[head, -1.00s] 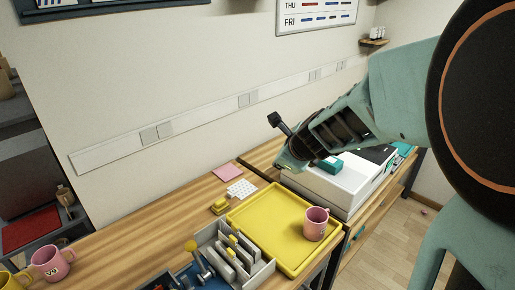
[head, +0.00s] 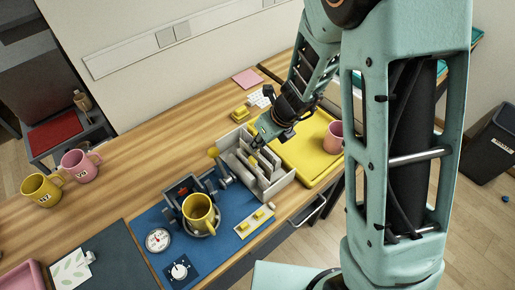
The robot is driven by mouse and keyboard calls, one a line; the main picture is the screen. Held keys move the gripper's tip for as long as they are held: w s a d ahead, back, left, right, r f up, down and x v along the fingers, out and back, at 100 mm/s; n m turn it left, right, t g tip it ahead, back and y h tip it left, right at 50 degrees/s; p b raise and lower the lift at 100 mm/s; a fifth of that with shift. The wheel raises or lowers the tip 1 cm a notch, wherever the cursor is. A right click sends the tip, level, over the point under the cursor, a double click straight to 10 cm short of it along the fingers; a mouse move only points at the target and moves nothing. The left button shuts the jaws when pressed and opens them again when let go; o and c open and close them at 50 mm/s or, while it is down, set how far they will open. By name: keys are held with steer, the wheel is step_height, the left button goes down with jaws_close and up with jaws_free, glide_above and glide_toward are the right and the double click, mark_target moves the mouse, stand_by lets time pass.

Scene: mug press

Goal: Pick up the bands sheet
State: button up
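My gripper (head: 262,133) points down at the grey slotted rack (head: 285,184), over its back part. No sheet with a clear band pattern can be made out; I cannot tell whether one of the upright pieces is the bands sheet. A white sheet with green leaves (head: 72,270) lies on the dark mat at the lower left.
A yellow mug (head: 198,212) sits in the press on the blue mat (head: 155,222). A yellow tray (head: 307,160) with a pink mug (head: 334,137) is right of the rack. Another yellow mug (head: 42,189) and pink mug (head: 80,165) stand left. Bare wood lies behind the press.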

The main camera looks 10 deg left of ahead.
mark_target(255, 157)
steer(key=x, duration=0.4)
steer(key=shift+w+b, duration=0.1)
steer(key=shift+b, duration=0.3)
steer(key=shift+r, duration=0.1)
jaws_close()
